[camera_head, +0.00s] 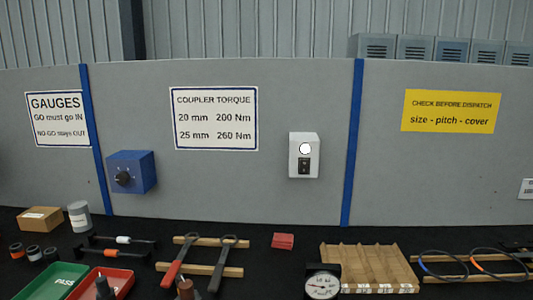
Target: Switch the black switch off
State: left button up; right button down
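A white box (292,163) is fixed to the grey panel, right of the middle in the head view. The black switch (304,166) sits on the lower part of its front face. A round, bright white lamp (306,148) is above the switch and looks lit. The switch is too small to tell which way its rocker is tipped. Neither of my grippers shows in this view.
A blue box (143,172) with a black knob (123,178) is on the panel to the left. Below stands a black table with a dial gauge (322,283), a wooden rack (368,265), wrenches (176,262) and trays (60,281). The panel around the white box is clear.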

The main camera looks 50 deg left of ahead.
aim_at(304, 163)
jog(key=u, duration=1.35)
jog(key=k+j+u, duration=0.15)
jog(key=j, duration=0.4)
jog(key=j+u, duration=0.15)
jog(key=j, duration=0.35)
